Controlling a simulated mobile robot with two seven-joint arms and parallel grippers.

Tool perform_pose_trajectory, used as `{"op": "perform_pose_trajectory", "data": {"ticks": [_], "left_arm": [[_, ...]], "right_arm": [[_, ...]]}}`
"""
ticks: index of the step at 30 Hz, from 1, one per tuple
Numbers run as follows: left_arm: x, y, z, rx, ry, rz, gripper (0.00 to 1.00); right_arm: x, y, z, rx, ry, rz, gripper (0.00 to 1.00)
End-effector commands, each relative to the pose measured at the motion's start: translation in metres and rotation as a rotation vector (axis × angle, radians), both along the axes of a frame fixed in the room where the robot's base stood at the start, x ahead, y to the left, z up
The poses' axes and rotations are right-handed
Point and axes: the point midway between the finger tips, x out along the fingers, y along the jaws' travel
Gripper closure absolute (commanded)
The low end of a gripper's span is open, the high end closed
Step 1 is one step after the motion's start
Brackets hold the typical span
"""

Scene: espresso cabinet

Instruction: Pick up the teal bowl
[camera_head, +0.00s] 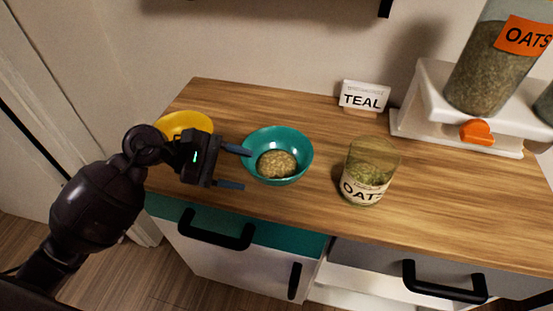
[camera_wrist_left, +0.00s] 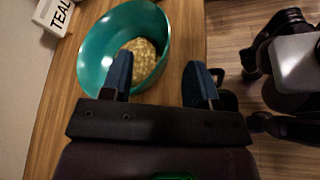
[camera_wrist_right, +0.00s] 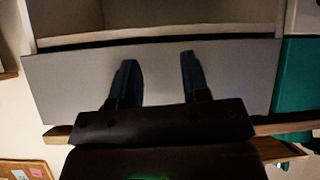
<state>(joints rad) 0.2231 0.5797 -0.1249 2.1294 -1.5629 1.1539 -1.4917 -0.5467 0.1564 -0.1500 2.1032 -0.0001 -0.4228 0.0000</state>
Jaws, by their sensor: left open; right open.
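The teal bowl (camera_head: 306,150) stands upright on the wooden counter with a heap of oats (camera_head: 277,164) in it. It also shows in the left wrist view (camera_wrist_left: 95,54). My left gripper (camera_head: 240,168) is open at the bowl's left side in the head view. I cannot tell whether the first finger touches the rim. My right gripper (camera_wrist_right: 157,80) is open and empty in the right wrist view, in front of a grey panel; it is not in the head view.
A yellow bowl (camera_head: 185,122) stands left, partly behind my left gripper. A glass of oats (camera_head: 368,170) stands right of the teal bowl. A "TEAL" sign (camera_head: 364,97) and an oats dispenser (camera_head: 485,70) on a white stand are behind. Drawers with black handles (camera_head: 216,232) are below.

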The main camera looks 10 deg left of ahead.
Motion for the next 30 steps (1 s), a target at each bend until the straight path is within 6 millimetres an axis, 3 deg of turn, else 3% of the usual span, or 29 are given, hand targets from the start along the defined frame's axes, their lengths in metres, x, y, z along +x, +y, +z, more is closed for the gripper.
{"op": "perform_pose_trajectory", "data": {"ticks": [7, 16, 27, 30], "left_arm": [[0.003, -0.027, -0.010, -0.002, 0.001, 0.001, 0.45], [0.004, -0.031, -0.012, 0.001, 0.001, 0.001, 0.45], [0.004, -0.031, -0.012, 0.001, 0.001, 0.001, 1.00], [0.004, -0.031, -0.012, 0.000, 0.001, 0.000, 1.00]], "right_arm": [[0.001, 0.002, 0.001, 0.006, -0.004, -0.005, 0.57], [0.001, 0.003, 0.001, 0.011, -0.004, -0.009, 0.57], [0.000, 0.001, 0.000, 0.004, -0.001, -0.004, 0.57], [0.000, 0.000, 0.000, 0.001, 0.000, -0.001, 0.57]]}}
